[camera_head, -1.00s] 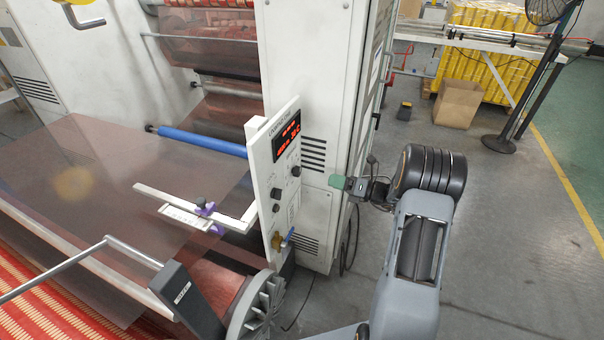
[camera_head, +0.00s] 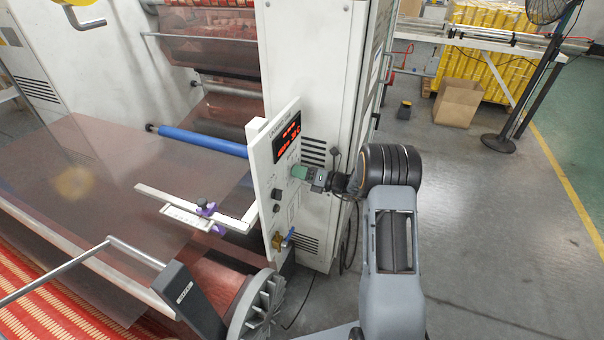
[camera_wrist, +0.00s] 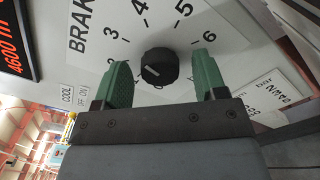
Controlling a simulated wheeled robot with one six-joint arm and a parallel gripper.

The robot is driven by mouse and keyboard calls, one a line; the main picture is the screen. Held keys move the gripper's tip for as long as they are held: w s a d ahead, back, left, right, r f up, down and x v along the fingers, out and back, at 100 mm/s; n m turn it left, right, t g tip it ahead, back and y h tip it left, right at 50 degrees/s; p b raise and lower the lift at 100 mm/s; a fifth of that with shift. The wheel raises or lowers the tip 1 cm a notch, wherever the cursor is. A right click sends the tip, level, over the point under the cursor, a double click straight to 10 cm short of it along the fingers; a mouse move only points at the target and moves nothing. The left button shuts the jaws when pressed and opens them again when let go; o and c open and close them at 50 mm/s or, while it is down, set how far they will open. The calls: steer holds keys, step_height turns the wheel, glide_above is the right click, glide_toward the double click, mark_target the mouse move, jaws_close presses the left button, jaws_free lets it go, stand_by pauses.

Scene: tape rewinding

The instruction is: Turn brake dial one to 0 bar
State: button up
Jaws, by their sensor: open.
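In the wrist view a black brake dial (camera_wrist: 160,67) with a light pointer mark sits on the panel, ringed by printed numbers; 2 to 6 can be read. My gripper (camera_wrist: 158,80) is open, its two green fingers on either side of the dial with gaps showing. In the head view my gripper (camera_head: 300,173) is at the face of the white control panel (camera_head: 262,170) and hides the dial there. Which number the pointer marks is hard to tell.
A red digital display (camera_head: 287,141) is above the gripper on the panel. Another black knob (camera_head: 277,194) and a blue-handled valve (camera_head: 288,237) are lower down. The machine's white cabinet (camera_head: 310,60) stands behind.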

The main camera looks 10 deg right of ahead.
steer(key=c, duration=0.9)
steer(key=shift+f, duration=0.1)
steer(key=shift+n+b, duration=13.2)
steer(key=shift+b, duration=2.65)
